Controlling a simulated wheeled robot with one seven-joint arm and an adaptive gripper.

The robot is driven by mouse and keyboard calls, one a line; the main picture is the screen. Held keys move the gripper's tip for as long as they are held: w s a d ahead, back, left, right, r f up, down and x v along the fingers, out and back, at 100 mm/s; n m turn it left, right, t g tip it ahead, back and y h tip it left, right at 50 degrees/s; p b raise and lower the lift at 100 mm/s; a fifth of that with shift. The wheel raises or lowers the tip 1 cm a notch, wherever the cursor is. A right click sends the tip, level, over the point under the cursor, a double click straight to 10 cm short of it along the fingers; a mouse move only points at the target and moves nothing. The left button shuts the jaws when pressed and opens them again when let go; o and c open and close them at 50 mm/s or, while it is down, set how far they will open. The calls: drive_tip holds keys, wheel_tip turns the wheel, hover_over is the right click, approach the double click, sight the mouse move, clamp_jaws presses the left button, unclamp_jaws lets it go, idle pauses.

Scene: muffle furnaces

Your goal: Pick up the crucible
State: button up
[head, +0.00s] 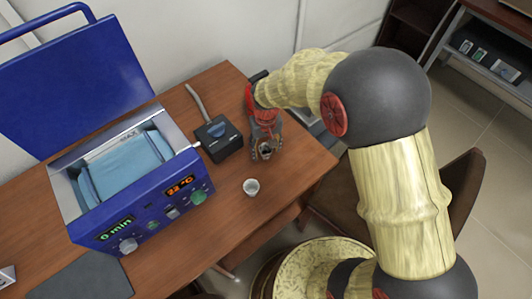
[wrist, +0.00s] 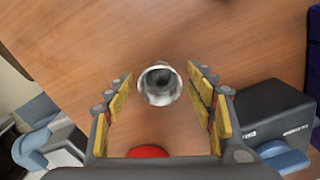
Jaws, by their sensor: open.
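The crucible (head: 251,186) is a small whitish cup standing upright on the wooden table, near its front edge. In the wrist view the crucible (wrist: 160,84) shows as a grey-white cup with a dark inside, seen between and just beyond the fingertips. My gripper (head: 265,152) is behind the crucible in the head view, apart from it. My gripper (wrist: 162,95) is open and empty, with yellow pads on both sides.
A blue furnace (head: 145,215) with raised lid and light-blue interior stands on the left. A black box with a blue knob (head: 219,138) stands close beside my gripper. The wooden table (head: 290,185) is clear around the crucible. A brown chair (head: 465,190) stands right.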

sight(266, 144)
drive_tip(key=shift+c, duration=0.7)
drive_tip(key=c, duration=1)
drive_tip(key=shift+r, duration=0.1)
drive_tip(key=shift+r, duration=0.5)
wheel_tip(266, 144, up, 2)
drive_tip(key=shift+r+p, duration=0.1)
drive_tip(key=shift+p, duration=0.5)
drive_tip(key=s+r+p, duration=0.1)
drive_tip(key=s+r, duration=0.2)
drive_tip(key=s, duration=0.1)
drive_tip(key=s+r+p, duration=0.2)
drive_tip(key=s+r, duration=0.1)
drive_tip(key=s, duration=0.2)
drive_tip(key=s+d+r+p, duration=0.1)
drive_tip(key=s+r+p, duration=0.1)
drive_tip(key=s, duration=0.3)
drive_tip(key=shift+r, duration=0.85)
